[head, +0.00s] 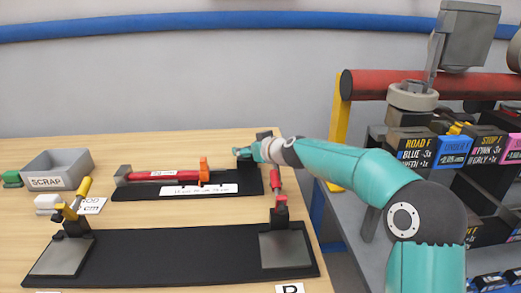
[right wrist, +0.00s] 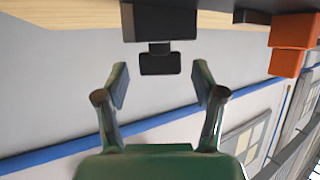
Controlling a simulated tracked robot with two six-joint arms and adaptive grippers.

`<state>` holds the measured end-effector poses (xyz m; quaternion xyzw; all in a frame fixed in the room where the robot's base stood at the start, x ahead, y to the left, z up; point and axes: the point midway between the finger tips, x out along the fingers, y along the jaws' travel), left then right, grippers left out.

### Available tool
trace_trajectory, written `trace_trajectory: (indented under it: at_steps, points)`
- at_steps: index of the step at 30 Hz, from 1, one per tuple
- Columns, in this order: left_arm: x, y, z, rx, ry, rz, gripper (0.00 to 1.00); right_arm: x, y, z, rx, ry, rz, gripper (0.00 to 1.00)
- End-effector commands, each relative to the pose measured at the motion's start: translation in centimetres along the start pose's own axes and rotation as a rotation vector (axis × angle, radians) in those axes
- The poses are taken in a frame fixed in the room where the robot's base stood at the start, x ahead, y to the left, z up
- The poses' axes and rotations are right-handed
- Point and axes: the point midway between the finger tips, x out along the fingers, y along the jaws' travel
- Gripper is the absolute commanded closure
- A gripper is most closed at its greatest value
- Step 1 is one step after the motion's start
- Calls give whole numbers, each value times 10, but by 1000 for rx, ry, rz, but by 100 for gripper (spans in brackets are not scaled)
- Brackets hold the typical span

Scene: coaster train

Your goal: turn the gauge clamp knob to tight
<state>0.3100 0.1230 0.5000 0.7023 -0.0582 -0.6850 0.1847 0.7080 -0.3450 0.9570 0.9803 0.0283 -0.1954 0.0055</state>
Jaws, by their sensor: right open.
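A small dark knob (right wrist: 160,64) stands out from a black block (right wrist: 165,22) in the right wrist view. My right gripper (right wrist: 161,80) is open, with one finger to each side just below the knob. The knob appears apart from both fingers, with clear gaps. In the head view my right gripper (head: 243,152) is at the right end of the gauge's black base (head: 130,193); it and the arm hide part of that end. I cannot read the knob's setting. My left gripper is not in view.
On the gauge base lie a red bar (head: 160,174), an orange block (head: 204,168) and a white label strip (head: 195,190). A second black board (head: 170,265) with a yellow-handled clamp (head: 75,200) is in front. A grey SCRAP bin (head: 57,169) stands left.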

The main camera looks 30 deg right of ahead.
Motion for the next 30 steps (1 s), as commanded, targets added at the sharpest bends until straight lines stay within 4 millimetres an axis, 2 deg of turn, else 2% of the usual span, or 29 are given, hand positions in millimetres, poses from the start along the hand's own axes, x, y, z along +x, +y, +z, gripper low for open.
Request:
trace_trajectory:
  at_steps: [9,15,20,27,30]
  points:
    - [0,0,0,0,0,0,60,-64,1,0,1,2,3,31]
    - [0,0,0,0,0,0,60,-92,1,0,0,1,3,31]
    - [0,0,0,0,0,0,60,-100,1,1,0,-1,2,31]
    - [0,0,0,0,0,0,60,-100,1,1,0,-1,1,31]
    - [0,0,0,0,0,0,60,-100,1,1,0,-1,1,48]
